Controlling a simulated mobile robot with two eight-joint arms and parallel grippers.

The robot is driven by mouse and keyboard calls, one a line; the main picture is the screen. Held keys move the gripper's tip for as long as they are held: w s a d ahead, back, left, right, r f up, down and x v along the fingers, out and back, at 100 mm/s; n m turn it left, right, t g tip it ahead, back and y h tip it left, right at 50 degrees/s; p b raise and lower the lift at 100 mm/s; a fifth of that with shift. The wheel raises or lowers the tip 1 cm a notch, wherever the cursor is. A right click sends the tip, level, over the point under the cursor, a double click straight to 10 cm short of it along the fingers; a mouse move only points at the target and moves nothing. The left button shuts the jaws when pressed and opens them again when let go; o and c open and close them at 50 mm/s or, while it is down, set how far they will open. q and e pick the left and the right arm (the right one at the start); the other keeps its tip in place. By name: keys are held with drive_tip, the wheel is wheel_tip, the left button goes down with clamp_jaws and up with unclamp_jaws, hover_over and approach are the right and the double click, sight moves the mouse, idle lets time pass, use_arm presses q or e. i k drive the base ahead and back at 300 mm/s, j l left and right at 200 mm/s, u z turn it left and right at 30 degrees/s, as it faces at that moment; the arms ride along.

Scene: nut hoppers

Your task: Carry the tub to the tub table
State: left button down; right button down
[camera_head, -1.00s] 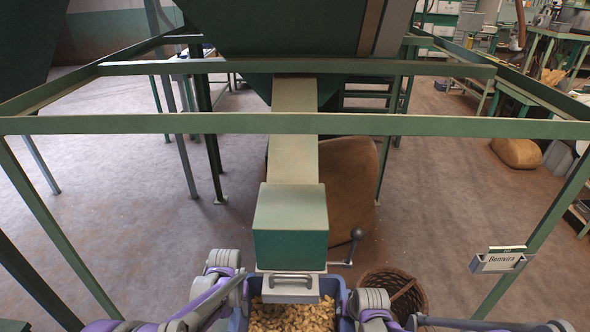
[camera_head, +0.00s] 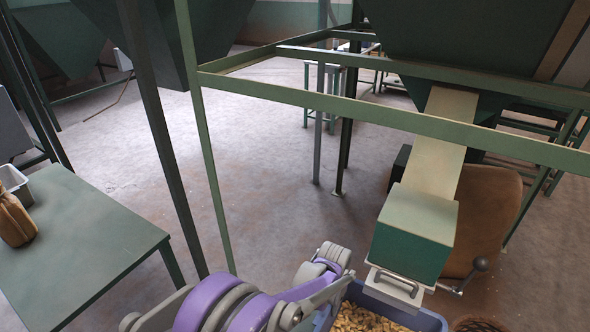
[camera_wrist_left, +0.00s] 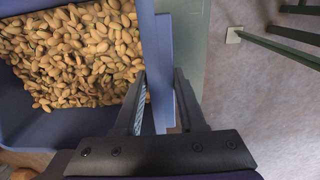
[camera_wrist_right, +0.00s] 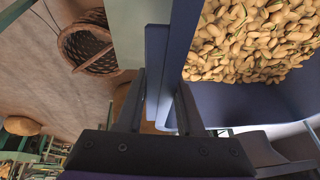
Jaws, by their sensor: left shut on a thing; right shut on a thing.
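A blue tub (camera_head: 424,317) filled with nuts is at the bottom of the head view, under the green hopper's chute box. My left gripper (camera_wrist_left: 160,85) is shut on the tub's wall, with its fingers on either side of the rim in the left wrist view. My right gripper (camera_wrist_right: 160,85) is shut on the opposite wall of the tub (camera_wrist_right: 235,105) in the right wrist view. In the head view my left arm covers part of the tub, and the right gripper is out of the picture.
A green frame (camera_head: 390,118) surrounds the hopper chute (camera_head: 437,140). A wicker basket (camera_wrist_right: 88,45) stands on the floor. Open floor lies between table and frame.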

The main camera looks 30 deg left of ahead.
sight(68, 267)
drive_tip(key=k+l, duration=0.1)
drive_tip(key=k, duration=0.25)
drive_tip(key=j+u, duration=0.1)
drive_tip(key=u, duration=2.9)
drive_tip(key=i+j, duration=0.7)
drive_tip(key=j, duration=0.2)
drive_tip(key=i+l, duration=0.25)
drive_tip(key=l, duration=0.1)
